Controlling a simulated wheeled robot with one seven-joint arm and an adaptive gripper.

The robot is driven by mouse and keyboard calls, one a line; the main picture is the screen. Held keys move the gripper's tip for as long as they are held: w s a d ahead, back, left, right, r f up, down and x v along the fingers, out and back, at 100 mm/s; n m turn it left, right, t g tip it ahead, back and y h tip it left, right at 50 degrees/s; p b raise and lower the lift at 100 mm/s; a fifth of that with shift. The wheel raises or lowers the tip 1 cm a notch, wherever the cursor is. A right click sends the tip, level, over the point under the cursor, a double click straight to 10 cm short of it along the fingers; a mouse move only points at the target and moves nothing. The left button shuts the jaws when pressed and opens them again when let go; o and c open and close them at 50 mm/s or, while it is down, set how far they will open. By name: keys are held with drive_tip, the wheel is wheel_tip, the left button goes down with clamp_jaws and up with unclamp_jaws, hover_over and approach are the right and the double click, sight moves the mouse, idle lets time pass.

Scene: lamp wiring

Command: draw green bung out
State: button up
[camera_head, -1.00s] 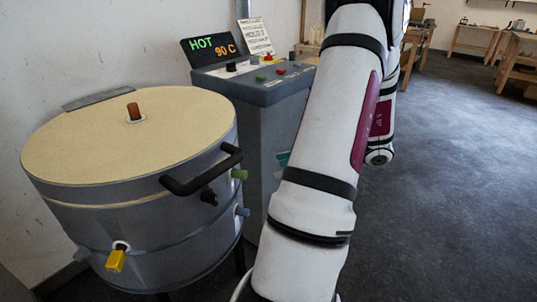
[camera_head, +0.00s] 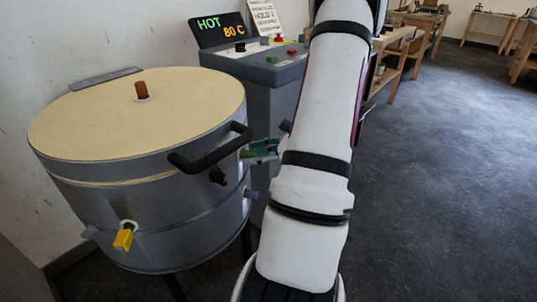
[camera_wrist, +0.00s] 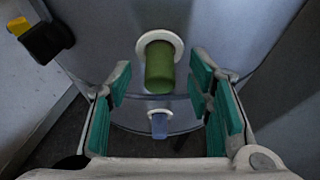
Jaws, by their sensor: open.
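The green bung (camera_wrist: 159,68) sticks out of a pale round collar in the side of the grey round kiln (camera_head: 150,215). In the head view the bung (camera_head: 246,154) shows at the kiln's right side, below the black handle. My gripper (camera_wrist: 161,76) is open, with its green-padded fingers on the left and right of the bung. Gaps show between bung and pads, so it is not gripped. In the head view my gripper (camera_head: 264,150) is beside the kiln, partly hidden behind my arm.
A blue bung (camera_wrist: 159,125) sits below the green one. A black handle (camera_head: 210,148) juts out above, with a black knob (camera_head: 217,176) under it. A control box (camera_head: 275,70) reads HOT, 80 C.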

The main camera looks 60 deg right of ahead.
drive_tip(key=shift+w+a+f, duration=0.1)
drive_tip(key=shift+w+f, duration=0.05)
drive_tip(key=shift+w, duration=0.25)
clamp_jaws()
drive_tip(key=c, duration=0.7)
unclamp_jaws()
drive_tip(key=shift+c, duration=0.2)
clamp_jaws()
drive_tip(key=shift+s, duration=0.65)
drive_tip(key=s+d+p, duration=0.1)
drive_tip(key=s, duration=0.8)
drive_tip(key=shift+s+d+p, duration=0.3)
drive_tip(key=shift+d+p, duration=0.1)
